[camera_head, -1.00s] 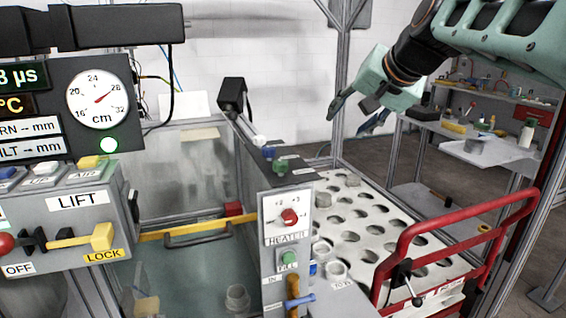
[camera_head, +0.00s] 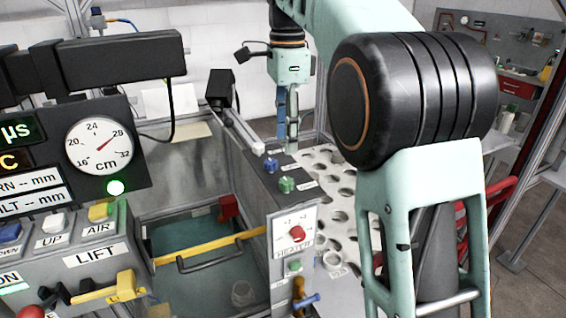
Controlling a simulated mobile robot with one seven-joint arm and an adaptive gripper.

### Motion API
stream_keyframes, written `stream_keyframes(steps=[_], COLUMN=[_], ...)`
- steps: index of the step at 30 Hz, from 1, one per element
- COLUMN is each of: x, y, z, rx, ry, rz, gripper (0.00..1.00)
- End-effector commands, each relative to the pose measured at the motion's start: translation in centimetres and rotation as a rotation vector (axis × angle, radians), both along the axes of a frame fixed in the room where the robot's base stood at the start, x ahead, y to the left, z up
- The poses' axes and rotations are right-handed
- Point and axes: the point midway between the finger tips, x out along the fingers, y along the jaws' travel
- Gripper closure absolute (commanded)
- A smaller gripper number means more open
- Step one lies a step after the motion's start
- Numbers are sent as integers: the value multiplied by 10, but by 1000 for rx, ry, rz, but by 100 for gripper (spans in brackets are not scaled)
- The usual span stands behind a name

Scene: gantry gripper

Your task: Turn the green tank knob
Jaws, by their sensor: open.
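A small green knob (camera_head: 287,185) sits on the grey top ledge of the tank wall, with a blue knob (camera_head: 271,165) and a white knob (camera_head: 258,148) farther back in the same row. My gripper (camera_head: 287,143) hangs pointing down, behind and above the green knob in the picture, with its fingertips apart from it. Its fingers are seen nearly edge-on, and nothing shows between them. A second green knob or button (camera_head: 294,265) is on the front panel below the red heater knob (camera_head: 297,234).
The tank (camera_head: 190,215) with a yellow bar lies left of the ledge. A black device (camera_head: 220,88) stands at the ledge's far end. A white perforated rack (camera_head: 325,168) lies right, partly hidden by my arm. The LIFT panel (camera_head: 95,255) is at left.

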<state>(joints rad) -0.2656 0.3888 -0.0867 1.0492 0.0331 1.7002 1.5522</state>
Motion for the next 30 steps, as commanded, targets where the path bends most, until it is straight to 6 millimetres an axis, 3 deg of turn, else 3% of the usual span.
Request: stream_keyframes(steps=[5, 18, 24, 30], x=[-1, -1, -1, -1], y=[0, 0, 0, 0], z=[-16, -92, -107, -108], rx=[-3, -1, -1, -1], ry=[9, 7, 5, 4], rz=[-11, -7, -7, -7], gripper=[56, 56, 56, 56])
